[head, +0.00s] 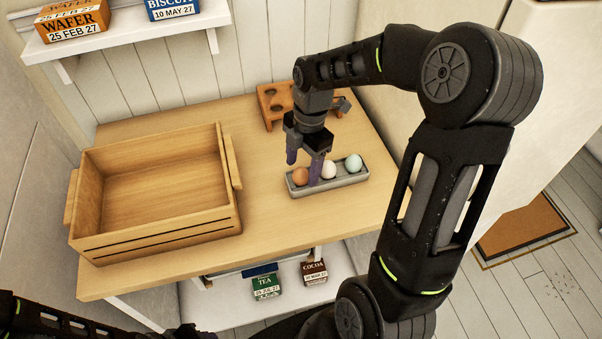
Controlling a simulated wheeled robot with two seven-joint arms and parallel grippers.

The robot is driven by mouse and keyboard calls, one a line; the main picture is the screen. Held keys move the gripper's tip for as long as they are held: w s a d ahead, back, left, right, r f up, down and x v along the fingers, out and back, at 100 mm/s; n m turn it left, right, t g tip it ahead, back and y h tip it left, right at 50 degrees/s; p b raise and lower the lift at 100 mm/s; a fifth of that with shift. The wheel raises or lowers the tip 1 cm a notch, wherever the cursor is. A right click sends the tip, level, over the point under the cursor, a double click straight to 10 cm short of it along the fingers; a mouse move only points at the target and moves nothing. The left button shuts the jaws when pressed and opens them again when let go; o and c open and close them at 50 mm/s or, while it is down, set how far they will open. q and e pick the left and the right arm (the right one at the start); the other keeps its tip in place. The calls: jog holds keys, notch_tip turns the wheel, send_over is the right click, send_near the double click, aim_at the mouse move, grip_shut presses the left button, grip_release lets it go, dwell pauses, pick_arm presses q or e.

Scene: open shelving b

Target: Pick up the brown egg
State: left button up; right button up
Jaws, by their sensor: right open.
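The brown egg (299,176) lies at the left end of a small grey tray (330,185) on the wooden counter. A white egg (328,170) is in the middle of the tray and a pale blue-green egg (353,162) is at its right end. My right gripper (303,168) is open and points down over the left part of the tray. Its purple-tipped fingers are close to the brown egg, and one finger stands between the brown and white eggs. I cannot tell whether a finger touches an egg.
A large empty wooden crate (160,236) fills the left of the counter (262,215). A wooden egg rack (270,107) stands behind my right gripper. Tea (266,286) and cocoa (314,272) boxes are on the shelf below. Wafer (72,20) and biscuit (172,8) boxes sit on the upper shelf.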

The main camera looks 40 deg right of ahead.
aim_at(301, 168)
jog(key=shift+a+f, duration=0.1)
jog(key=shift+f, duration=0.7)
jog(key=c, duration=0.9)
jog(key=shift+o, duration=0.2)
jog(key=shift+r, duration=0.15)
notch_tip(301, 168, up, 10)
jog(key=shift+f+b, duration=0.1)
jog(key=shift+b, duration=0.25)
jog(key=shift+w, duration=0.1)
